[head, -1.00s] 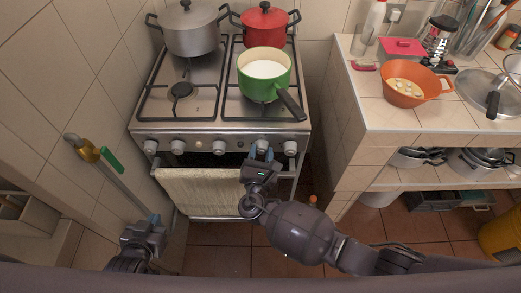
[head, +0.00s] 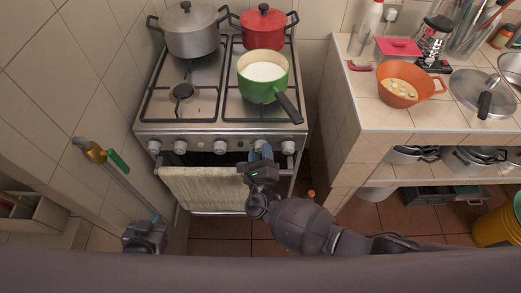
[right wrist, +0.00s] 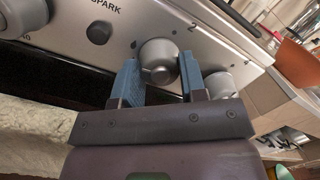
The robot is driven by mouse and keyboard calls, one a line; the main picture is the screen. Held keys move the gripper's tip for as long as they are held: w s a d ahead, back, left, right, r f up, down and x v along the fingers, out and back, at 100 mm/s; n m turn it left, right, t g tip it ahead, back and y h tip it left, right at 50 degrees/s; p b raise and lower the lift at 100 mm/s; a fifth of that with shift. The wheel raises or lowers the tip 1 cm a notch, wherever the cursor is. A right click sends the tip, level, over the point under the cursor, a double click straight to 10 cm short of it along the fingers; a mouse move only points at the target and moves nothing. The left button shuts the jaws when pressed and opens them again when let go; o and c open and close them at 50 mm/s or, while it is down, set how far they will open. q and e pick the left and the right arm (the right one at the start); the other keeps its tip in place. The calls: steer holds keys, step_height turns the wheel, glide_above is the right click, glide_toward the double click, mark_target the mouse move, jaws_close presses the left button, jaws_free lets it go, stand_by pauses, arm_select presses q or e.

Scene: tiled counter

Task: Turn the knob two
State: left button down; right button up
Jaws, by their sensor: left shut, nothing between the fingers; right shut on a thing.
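The stove front carries a row of grey knobs. My right gripper (head: 260,153) is at the second knob from the right. In the right wrist view its two blue fingers (right wrist: 157,80) are on either side of this round grey knob (right wrist: 158,56), shut on it. A printed "2" (right wrist: 190,28) is on the panel just above and right of the held knob. My left gripper (head: 155,220) is shut and empty, low at the left, away from the knobs.
A grey pot (head: 190,38) and a red pot (head: 264,28) stand behind. A cloth (head: 203,188) hangs below the knobs. Another knob (right wrist: 221,84) is close right of my fingers.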

steer(key=n, duration=0.6)
steer(key=n+g+y, duration=0.1)
steer(key=n, duration=0.6)
steer(key=shift+d+r+n+y, duration=0.1)
steer(key=shift+d+n+y, duration=0.05)
steer(key=shift+n+y, duration=0.15)
stand_by(0.3)
steer(key=o, duration=0.9)
steer(key=shift+o, duration=0.2)
steer(key=s+d, duration=0.1)
steer(key=s, duration=0.9)
steer(key=shift+s+f, duration=0.2)
steer(key=shift+s, duration=0.2)
stand_by(1.1)
